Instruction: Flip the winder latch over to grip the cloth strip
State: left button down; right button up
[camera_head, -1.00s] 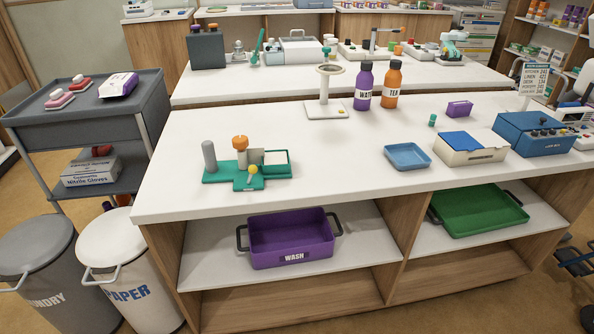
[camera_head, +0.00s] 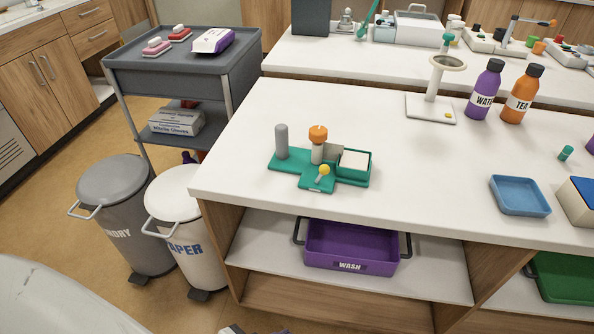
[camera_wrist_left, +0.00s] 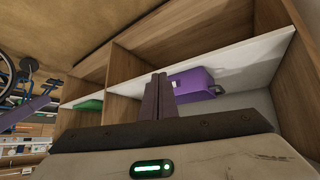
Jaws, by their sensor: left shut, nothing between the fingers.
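The winder stands on the white counter (camera_head: 400,200) in the head view. It has a green base (camera_head: 318,184), a grey post (camera_head: 281,142), a grey spindle with an orange knob (camera_head: 318,133) and a small lever with a yellow knob (camera_head: 323,170), which I take to be the latch. At its right is a green-rimmed tray holding a pale block or pad (camera_head: 354,160). I cannot make out a separate cloth strip. My left gripper (camera_wrist_left: 158,84) is in the left wrist view, its fingers together and empty, away from the winder. My right gripper is not in view.
A purple WASH bin (camera_head: 352,246) sits on the shelf below the counter. Two waste bins and a grey cart (camera_head: 185,70) stand at the left. A blue tray (camera_head: 519,196), two bottles and a ring stand (camera_head: 430,108) are right of the winder. Counter around the winder is clear.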

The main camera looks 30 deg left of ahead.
pick_arm(q)
jog(key=w+a+r+m+t, duration=0.45)
jog(key=w+r+m, duration=0.3)
jog(key=r, duration=0.25)
jog(key=w+r+m+t+h, duration=0.1)
jog(key=w+r+m+h, duration=0.1)
jog(key=r+m, duration=0.5)
jog(key=w+r+m+t+h+p, duration=0.1)
jog(key=r+m+h, duration=0.2)
jog(key=r+m, duration=0.4)
notch_tip(320, 180, up, 2)
jog(key=shift+w+a+r+t+h, duration=0.1)
jog(key=shift+w+a+t+h, duration=0.25)
jog(key=shift+h, duration=0.05)
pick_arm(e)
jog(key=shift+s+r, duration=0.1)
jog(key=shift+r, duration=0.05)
